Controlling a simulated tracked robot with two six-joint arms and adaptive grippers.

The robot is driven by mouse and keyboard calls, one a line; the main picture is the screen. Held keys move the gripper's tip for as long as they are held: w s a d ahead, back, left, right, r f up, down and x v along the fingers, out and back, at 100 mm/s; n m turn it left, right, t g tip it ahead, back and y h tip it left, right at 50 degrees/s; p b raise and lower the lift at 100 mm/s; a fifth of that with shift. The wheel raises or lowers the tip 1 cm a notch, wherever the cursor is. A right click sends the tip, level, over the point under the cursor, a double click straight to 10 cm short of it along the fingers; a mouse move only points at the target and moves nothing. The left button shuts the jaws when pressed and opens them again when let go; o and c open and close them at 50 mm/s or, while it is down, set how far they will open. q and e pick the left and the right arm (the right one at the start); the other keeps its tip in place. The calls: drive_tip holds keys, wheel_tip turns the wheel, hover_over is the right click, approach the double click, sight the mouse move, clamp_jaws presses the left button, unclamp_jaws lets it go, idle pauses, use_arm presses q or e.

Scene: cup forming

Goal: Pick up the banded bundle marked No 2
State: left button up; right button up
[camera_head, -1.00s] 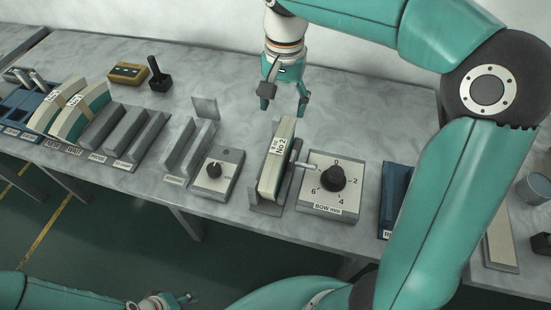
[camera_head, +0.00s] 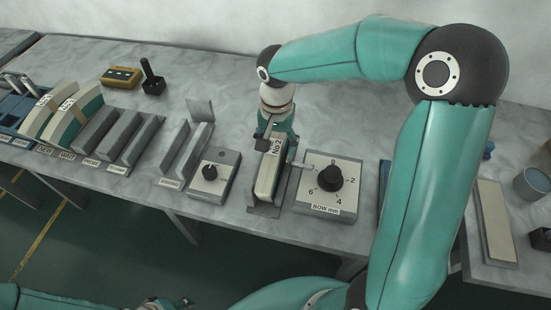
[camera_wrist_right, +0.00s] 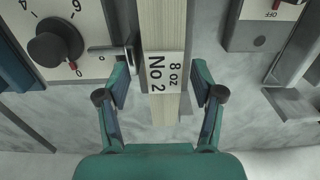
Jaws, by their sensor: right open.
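The bundle marked No 2 (camera_head: 267,178) stands upright in a grey holder (camera_head: 261,208) on the bench in the head view. In the right wrist view the bundle (camera_wrist_right: 163,38) shows pale stacked edges and a white band reading "8 oz No 2" (camera_wrist_right: 166,73). My right gripper (camera_wrist_right: 160,90) is open, with one finger on each side of the bundle and a visible gap on both sides. In the head view the right gripper (camera_head: 275,140) is over the bundle's back end. My left gripper (camera_head: 165,304) is at the bottom edge, small and partly cut off.
A dial box marked BOW mm (camera_head: 328,186) stands close to the bundle's right, its small lever reaching toward the holder. Curved bundles (camera_head: 72,117) and grey racks stand farther left.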

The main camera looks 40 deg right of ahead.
drive_tip(key=f, duration=0.4)
drive_tip(key=shift+a, duration=0.2)
drive_tip(key=shift+w, duration=0.1)
clamp_jaws()
